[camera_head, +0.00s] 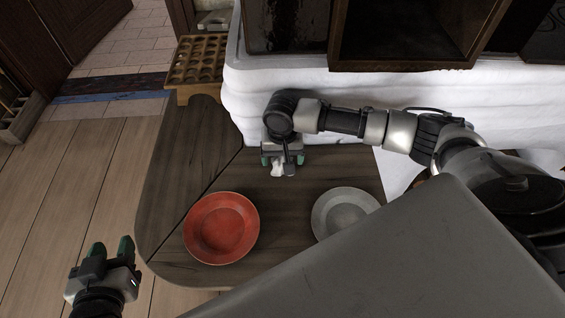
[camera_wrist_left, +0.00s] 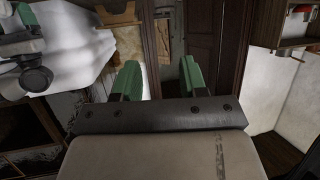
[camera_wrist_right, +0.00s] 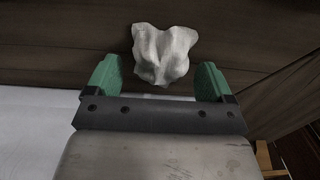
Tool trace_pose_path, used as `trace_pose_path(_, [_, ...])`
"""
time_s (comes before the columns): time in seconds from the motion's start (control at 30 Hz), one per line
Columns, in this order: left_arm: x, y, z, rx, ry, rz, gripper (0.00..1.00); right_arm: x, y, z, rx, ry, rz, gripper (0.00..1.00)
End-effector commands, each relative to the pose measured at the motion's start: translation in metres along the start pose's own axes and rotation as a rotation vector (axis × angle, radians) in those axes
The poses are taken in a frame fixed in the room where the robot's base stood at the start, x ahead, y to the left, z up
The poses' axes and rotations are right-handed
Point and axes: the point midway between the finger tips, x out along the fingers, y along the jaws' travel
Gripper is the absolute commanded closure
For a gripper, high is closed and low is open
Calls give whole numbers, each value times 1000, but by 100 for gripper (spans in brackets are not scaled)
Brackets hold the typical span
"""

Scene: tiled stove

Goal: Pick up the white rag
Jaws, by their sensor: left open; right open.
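The white rag (camera_wrist_right: 163,52) is a small crumpled cloth on the dark wooden table (camera_head: 165,190). In the right wrist view it lies just beyond and partly between the green fingertips of my right gripper (camera_wrist_right: 158,82). In the head view the rag (camera_head: 278,170) shows small below my right gripper (camera_head: 283,160), near the white wall of the stove, partly hidden by the gripper. My right gripper is open and holds nothing. My left gripper (camera_head: 111,247) is open and empty, off the table at the lower left; its green fingers also show in the left wrist view (camera_wrist_left: 160,82).
A red plate (camera_head: 221,228) and a grey plate (camera_head: 345,214) sit on the table in front of the rag. The white stove (camera_head: 245,95) rises right behind it. A wooden tray with round hollows (camera_head: 197,60) stands at the back left. The table's left part is clear.

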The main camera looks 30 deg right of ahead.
Motion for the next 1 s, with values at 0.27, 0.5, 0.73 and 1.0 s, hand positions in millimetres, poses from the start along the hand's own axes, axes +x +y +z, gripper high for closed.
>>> trace_pose_path(0.27, [0,0,0,0,-2,0,57,0,0,0,0,0,0,52])
trace_pose_path(0.5, [0,0,0,0,-3,0,57,0,0,0,0,0,0,70])
trace_pose_path(0.73, [0,0,1,0,-15,0,57,-3,0,0,0,0,-1,70])
trace_pose_path(1.0, [-11,-5,25,-1,-200,-13,57,-20,0,0,0,0,-1,70])
